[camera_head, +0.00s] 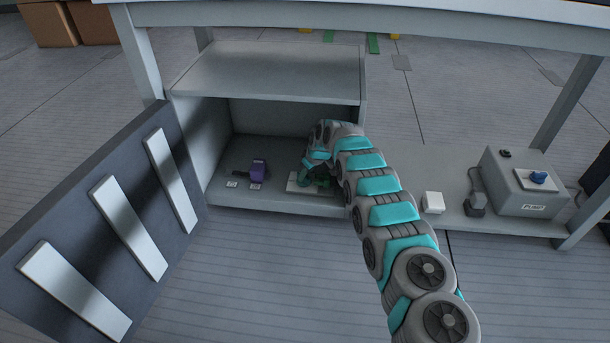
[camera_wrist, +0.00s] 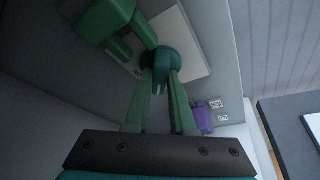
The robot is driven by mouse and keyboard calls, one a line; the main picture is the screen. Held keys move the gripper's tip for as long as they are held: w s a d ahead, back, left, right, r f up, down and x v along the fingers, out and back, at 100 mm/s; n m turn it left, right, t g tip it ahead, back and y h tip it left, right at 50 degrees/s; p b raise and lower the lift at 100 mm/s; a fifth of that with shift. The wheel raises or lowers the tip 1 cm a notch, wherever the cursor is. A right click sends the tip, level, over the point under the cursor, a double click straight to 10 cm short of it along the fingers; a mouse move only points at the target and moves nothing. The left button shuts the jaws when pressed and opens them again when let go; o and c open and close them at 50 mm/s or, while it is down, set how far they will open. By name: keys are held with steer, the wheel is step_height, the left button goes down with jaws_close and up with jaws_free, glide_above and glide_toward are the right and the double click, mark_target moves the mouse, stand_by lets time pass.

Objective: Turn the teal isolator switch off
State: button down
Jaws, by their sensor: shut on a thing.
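The teal isolator switch (camera_wrist: 160,60) has a dark round base on a white plate (camera_wrist: 184,50) in the wrist view. In the head view the plate (camera_head: 294,184) lies on the floor of an open grey cabinet, and the switch is mostly hidden by my arm. My gripper (camera_wrist: 160,82) has its two green fingers closed in on the switch's small upright handle; it also shows inside the cabinet in the head view (camera_head: 316,176). The switch's exact setting is hard to read.
A purple switch (camera_head: 258,170) with small labels (camera_head: 232,184) sits to the left in the same cabinet. A grey box with a blue knob (camera_head: 538,178) stands at the right.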

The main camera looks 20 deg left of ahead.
steer(key=c, duration=0.8)
jaws_free()
steer(key=shift+o, duration=0.2)
step_height(320, 180, up, 4)
steer(key=shift+f+p, duration=0.25)
steer(key=shift+p, duration=0.25)
steer(key=shift+s+d+r, duration=0.15)
steer(key=shift+s, duration=0.35)
steer(key=shift+s+d, duration=0.55)
steer(key=shift+s, duration=0.1)
steer(key=s+d+r+p, duration=0.1)
steer(key=s+d, duration=0.6)
steer(key=s, duration=0.4)
steer(key=shift+s, duration=0.2)
